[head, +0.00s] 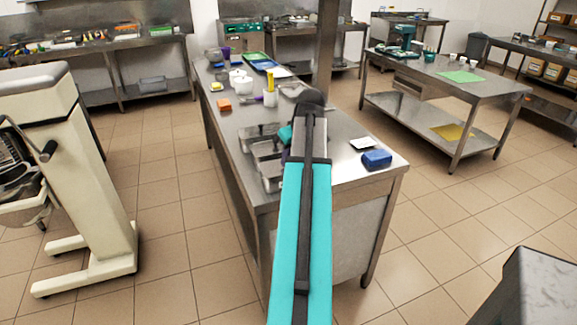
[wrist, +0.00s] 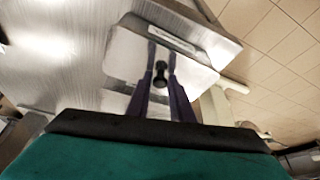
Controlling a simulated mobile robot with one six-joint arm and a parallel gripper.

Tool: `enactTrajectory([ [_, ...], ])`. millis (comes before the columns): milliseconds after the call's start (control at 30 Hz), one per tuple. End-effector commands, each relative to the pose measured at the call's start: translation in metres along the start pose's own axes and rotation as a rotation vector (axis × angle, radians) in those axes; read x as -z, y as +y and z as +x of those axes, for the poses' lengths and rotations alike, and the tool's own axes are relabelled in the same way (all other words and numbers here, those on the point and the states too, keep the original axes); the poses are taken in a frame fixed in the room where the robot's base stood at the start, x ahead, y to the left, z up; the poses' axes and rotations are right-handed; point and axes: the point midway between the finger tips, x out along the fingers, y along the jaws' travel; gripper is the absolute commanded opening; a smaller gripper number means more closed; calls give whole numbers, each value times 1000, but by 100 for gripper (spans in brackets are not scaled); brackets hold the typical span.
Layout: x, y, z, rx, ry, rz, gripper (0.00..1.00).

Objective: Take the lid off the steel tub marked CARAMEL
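Small steel tubs (head: 268,150) stand in a row near the front left edge of the steel table in the head view; my arm partly hides them. In the wrist view, a steel lid (wrist: 123,52) with a black knob (wrist: 160,73) lies close below my gripper. A pale label strip (wrist: 171,37) shows beside it, but its words are too blurred to read. My gripper (wrist: 161,50) has its two purple fingers apart, one on each side of the knob. I see slim gaps beside the knob and no clear contact. In the head view my arm hides the fingers.
A large cream machine (head: 60,160) stands at the left.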

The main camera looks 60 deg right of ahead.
Motion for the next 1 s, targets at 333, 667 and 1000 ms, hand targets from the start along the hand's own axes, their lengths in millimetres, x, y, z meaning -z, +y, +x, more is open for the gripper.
enactTrajectory([
  [333,0,0,0,-1,0,0,0],
  [667,4,1,-8,-2,2,0,0],
  [1000,11,4,-34,-2,1,2,0],
])
